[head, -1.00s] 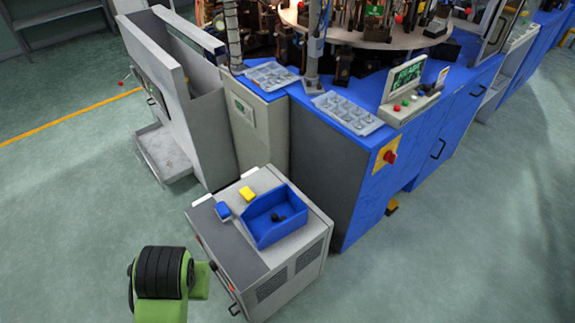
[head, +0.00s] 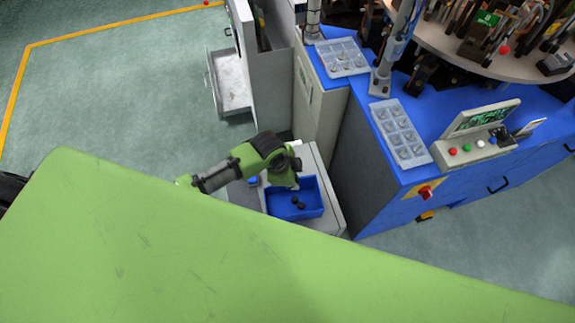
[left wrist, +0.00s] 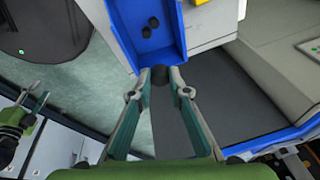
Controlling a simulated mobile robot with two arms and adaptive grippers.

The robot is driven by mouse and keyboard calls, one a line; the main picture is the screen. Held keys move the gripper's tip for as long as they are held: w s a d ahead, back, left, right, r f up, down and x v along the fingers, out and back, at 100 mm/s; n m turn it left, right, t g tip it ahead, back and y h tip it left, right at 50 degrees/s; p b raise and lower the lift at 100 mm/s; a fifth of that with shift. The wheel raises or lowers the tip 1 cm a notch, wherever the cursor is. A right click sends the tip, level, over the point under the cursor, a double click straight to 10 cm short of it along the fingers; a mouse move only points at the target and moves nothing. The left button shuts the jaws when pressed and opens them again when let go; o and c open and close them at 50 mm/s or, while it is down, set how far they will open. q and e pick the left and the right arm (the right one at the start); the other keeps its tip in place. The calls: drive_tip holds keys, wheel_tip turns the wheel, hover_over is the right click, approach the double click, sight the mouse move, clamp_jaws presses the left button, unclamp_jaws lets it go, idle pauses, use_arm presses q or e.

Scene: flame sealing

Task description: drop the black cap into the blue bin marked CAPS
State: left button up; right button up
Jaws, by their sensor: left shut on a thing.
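The black cap (left wrist: 160,77) is pinched between the fingertips of my left gripper (left wrist: 161,80), which is shut on it. In the left wrist view it overlaps the near edge of the blue bin (left wrist: 177,35). Two dark caps (left wrist: 149,27) lie inside the bin. In the head view the bin (head: 317,210) stands on a grey cabinet, and my left gripper (head: 295,168) is by its back edge, fingertips mostly hidden. No CAPS marking is readable. My right gripper (left wrist: 34,101) shows at the left of the left wrist view, fingers apart and empty.
The grey cabinet (head: 332,222) stands beside the blue machine bench (head: 372,130). Clear trays (head: 400,135) and a button panel (head: 480,148) sit on the bench. Open floor (head: 120,90) lies to the left.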

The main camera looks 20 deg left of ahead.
use_arm(q)
wheel_tip(320, 180, down, 7)
drive_tip(key=a+b, duration=0.2)
drive_tip(key=b, duration=0.3)
drive_tip(key=shift+w+r, duration=0.2)
drive_tip(key=shift+w, duration=0.2)
use_arm(e)
drive_tip(key=f, duration=0.1)
drive_tip(key=w+f, duration=0.1)
drive_tip(key=f, duration=0.2)
drive_tip(key=shift+w+d+f, duration=0.3)
drive_tip(key=shift+w+d, duration=0.1)
use_arm(q)
drive_tip(key=o, duration=0.9)
drive_tip(key=shift+c, duration=0.2)
